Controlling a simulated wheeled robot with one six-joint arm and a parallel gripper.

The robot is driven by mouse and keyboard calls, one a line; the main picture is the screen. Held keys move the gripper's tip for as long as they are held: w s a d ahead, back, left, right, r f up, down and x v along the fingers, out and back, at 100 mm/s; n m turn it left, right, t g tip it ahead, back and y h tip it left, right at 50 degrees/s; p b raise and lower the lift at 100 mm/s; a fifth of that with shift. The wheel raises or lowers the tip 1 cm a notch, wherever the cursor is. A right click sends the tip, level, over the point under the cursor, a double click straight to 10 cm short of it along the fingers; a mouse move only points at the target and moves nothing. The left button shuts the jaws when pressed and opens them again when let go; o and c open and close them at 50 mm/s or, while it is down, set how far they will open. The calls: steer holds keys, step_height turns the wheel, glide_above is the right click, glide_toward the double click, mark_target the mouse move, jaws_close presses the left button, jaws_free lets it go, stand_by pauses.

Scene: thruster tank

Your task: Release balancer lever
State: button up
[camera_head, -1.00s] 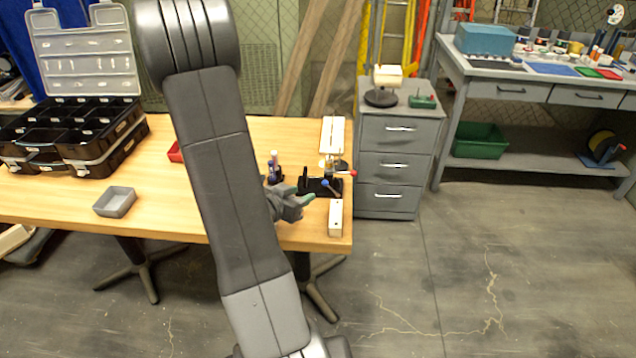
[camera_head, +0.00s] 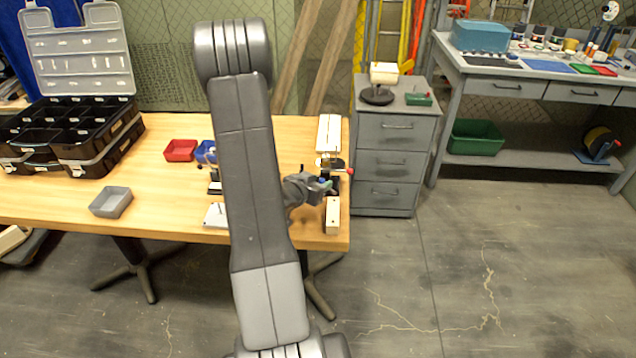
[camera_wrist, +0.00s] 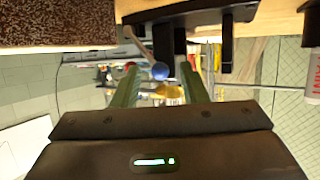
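The balancer stands at the right end of the wooden table, with a cream beam (camera_head: 329,133) behind and a cream block (camera_head: 333,214) in front. A red-knobbed lever (camera_head: 350,171) sticks out to its right. My gripper (camera_head: 327,187) is at the balancer and hides part of its black base. In the wrist view, its green fingers (camera_wrist: 158,84) are apart. A blue lever knob (camera_wrist: 160,71) shows between the fingertips, with clear gaps on both sides. The red knob (camera_wrist: 130,65) shows by the left fingertip. Whether the blue knob lies within finger reach is hard to tell.
A red bin (camera_head: 180,151), a blue bin (camera_head: 205,152) and a grey bin (camera_head: 111,202) lie on the table (camera_head: 160,222). A black organizer case (camera_head: 70,140) stands at the left. A grey drawer cabinet (camera_head: 388,165) stands right of the table. My arm covers the middle.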

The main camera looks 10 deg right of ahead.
jaws_close()
steer(key=shift+s+d+r+m+y+b, duration=0.15)
steer(key=shift+d+r+m+y+b, duration=0.1)
steer(key=shift+d+m+y+b, duration=0.25)
steer(key=shift+s+d+r+m+y+b, duration=0.15)
steer(key=shift+d+r+m+y+b, duration=0.1)
steer(key=shift+d+m+y+b, duration=0.2)
steer(key=d+m+y+b, duration=0.1)
steer(key=b, duration=0.1)
steer(key=d+m+y+b, duration=0.1)
steer(key=b, duration=0.2)
steer(key=shift+s+r+y, duration=0.15)
steer(key=shift+s+y, duration=0.1)
steer(key=shift+s, duration=0.1)
steer(key=shift+d+r+t+y+b, duration=0.15)
steer(key=shift+d+t+y+b, duration=0.2)
steer(key=shift+b, duration=0.55)
steer(key=shift+s+m, duration=0.1)
steer(key=shift+m, duration=0.15)
